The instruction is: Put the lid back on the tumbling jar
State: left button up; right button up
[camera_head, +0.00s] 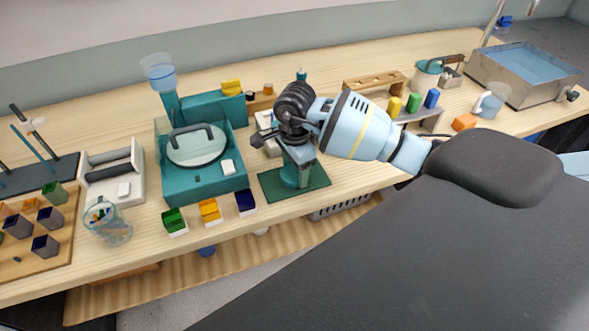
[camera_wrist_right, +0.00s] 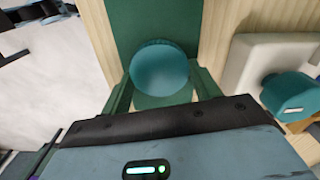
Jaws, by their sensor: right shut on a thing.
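A round teal lid (camera_wrist_right: 160,68) sits between the two fingers of my right gripper (camera_wrist_right: 161,88) in the wrist view, and the gripper is shut on it. In the head view my right gripper (camera_head: 299,158) points down over a dark green mat (camera_head: 318,183). A teal jar-like body (camera_head: 289,178) stands on this mat right below the gripper, partly hidden by it. I cannot tell whether the lid touches the jar. The green mat also shows in the wrist view (camera_wrist_right: 150,18). My left gripper is not in view.
Left of the mat are a teal machine (camera_head: 202,188) with a round clear cover and small coloured blocks, including a dark blue one (camera_head: 245,202). A wooden rack (camera_head: 375,82) and coloured bottles stand behind right. The table's front edge is close to the mat.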

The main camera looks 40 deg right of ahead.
aim_at(295, 172)
notch_tip(295, 172, up, 3)
jog(key=shift+r, duration=0.1)
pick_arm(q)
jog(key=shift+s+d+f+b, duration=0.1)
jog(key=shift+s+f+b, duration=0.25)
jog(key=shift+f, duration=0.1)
pick_arm(e)
jog(key=s+a+r, duration=0.1)
jog(key=s+a, duration=0.8)
jog(key=s, duration=0.4)
jog(key=shift+r, duration=0.2)
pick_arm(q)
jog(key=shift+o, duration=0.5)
pick_arm(e)
jog(key=shift+s, duration=0.1)
